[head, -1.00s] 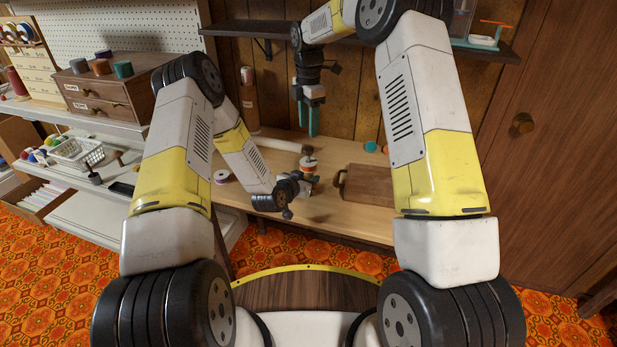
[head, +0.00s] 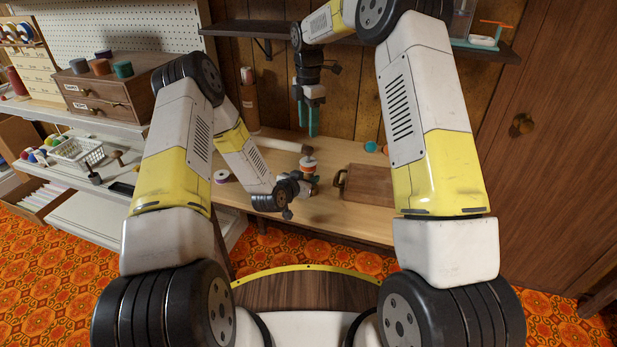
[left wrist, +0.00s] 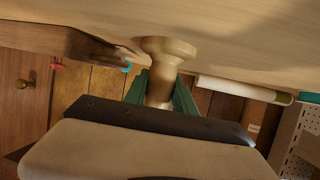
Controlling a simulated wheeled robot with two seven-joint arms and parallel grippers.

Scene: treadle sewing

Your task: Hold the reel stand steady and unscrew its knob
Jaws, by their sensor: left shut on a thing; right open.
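The reel stand (head: 308,171) stands on the wooden bench with a white and orange reel on it and a brown knob (head: 307,149) at its top. In the left wrist view, which is upside down, the pale turned wooden post and foot of the stand (left wrist: 168,48) show against the bench. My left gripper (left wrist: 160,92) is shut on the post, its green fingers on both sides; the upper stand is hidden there. My right gripper (head: 313,130) is open and empty, teal fingers pointing down, above and apart from the knob.
A brown wooden case (head: 368,186) lies on the bench (head: 335,218) right of the stand. A white roll (head: 280,144) lies behind it, and a white reel (head: 221,177) is to the left. A wall shelf (head: 250,29) is above. Drawers and a wire basket (head: 78,152) are at far left.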

